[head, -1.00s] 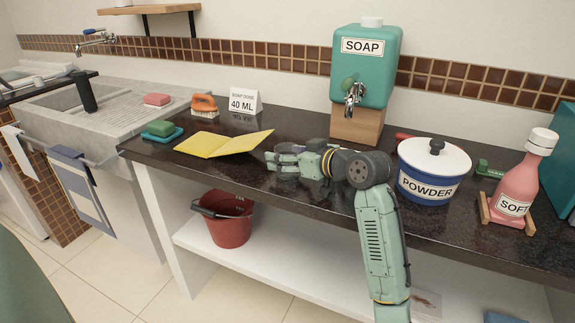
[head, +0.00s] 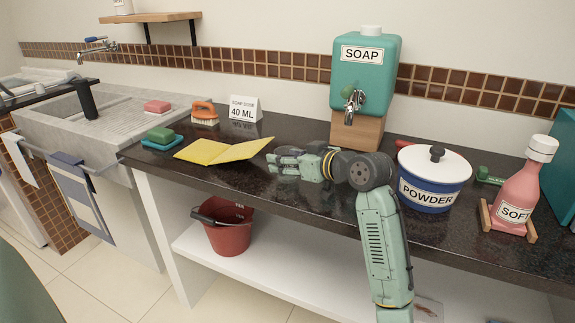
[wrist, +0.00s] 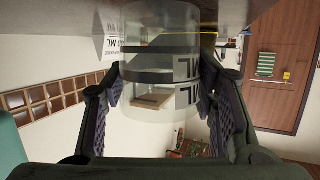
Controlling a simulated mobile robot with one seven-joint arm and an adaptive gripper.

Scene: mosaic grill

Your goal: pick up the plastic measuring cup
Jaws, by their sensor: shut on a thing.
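The measuring cup (wrist: 160,65) is clear plastic with dark markings and shows between the fingers in the wrist view. My gripper (wrist: 160,90) is shut on it, with a dark ridged pad on each side of its wall. In the head view my gripper (head: 275,162) is low over the dark counter, just right of the yellow cloth. I cannot make out the clear cup in the head view. I cannot tell whether its base touches the counter.
A teal soap dispenser (head: 364,85) on a wooden block stands behind my arm. A powder tub (head: 432,185) and pink bottle (head: 515,195) stand at right. A red bucket (head: 226,238) is below.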

